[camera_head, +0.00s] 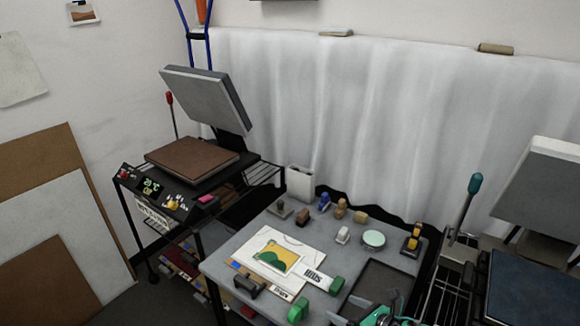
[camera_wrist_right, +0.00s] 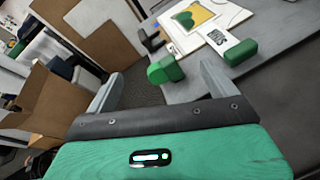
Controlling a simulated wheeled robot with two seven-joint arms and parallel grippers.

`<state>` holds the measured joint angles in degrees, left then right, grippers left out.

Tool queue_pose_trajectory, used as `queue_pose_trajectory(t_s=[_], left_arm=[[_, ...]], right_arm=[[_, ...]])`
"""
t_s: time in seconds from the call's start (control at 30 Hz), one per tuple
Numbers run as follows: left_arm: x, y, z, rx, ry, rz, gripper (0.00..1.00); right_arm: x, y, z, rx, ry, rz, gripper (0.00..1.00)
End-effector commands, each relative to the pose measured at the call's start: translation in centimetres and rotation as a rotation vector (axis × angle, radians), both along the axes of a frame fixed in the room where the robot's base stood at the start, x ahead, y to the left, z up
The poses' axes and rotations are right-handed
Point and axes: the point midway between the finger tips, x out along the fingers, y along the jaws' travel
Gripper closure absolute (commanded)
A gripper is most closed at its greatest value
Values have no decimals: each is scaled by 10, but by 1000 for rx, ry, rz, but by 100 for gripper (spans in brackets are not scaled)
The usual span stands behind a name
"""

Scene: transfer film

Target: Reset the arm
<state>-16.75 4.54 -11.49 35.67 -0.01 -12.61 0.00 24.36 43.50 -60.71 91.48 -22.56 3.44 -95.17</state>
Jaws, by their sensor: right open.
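My right gripper (camera_head: 368,308) is at the bottom edge of the head view, over the near right part of the grey table (camera_head: 222,262). In the right wrist view its two grey fingers (camera_wrist_right: 158,84) are spread apart, with nothing held between them. A green-handled block (camera_wrist_right: 165,70) shows beyond the gap between the fingers, apart from them. It also shows in the head view (camera_head: 299,310), left of the gripper. My left gripper is in neither view.
A printed sheet (camera_head: 292,246) and a white lettered card (camera_head: 318,275) lie on the table. A dark tray (camera_head: 372,290) is beside the gripper. Small stamps and a round tin (camera_head: 373,239) stand behind. An open heat press (camera_head: 200,155) is at left; another press (camera_head: 545,200) is at right.

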Motion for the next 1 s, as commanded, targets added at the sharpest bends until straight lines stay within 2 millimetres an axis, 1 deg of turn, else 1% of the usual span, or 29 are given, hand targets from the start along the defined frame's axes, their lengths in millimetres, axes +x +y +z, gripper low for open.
queue_pose_trajectory(t_s=[0.03,0.17,0.23,0.33,0.4,0.47,0.57,0.67,0.7,0.77,0.8,1.0], left_arm=[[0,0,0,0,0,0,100],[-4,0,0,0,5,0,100],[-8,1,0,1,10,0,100],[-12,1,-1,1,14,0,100],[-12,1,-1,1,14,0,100],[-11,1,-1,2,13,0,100],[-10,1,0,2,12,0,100],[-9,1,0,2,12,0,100],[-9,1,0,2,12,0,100],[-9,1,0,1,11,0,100],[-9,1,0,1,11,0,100],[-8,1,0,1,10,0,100]], right_arm=[[-5,10,2,51,39,-40,11],[-14,30,10,202,161,-177,11],[-21,40,17,311,252,-276,11],[-35,49,26,509,419,-460,11],[-48,49,31,661,549,-608,11],[-61,45,34,790,660,-739,11],[-86,32,37,1003,838,-968,11],[-118,12,36,1211,1001,-1212,11],[-132,3,35,1289,1057,-1313,11],[-154,-9,34,1398,1129,-1458,11],[-168,-17,33,1461,1167,-1547,11],[-226,-45,32,1681,1264,-1892,11]])
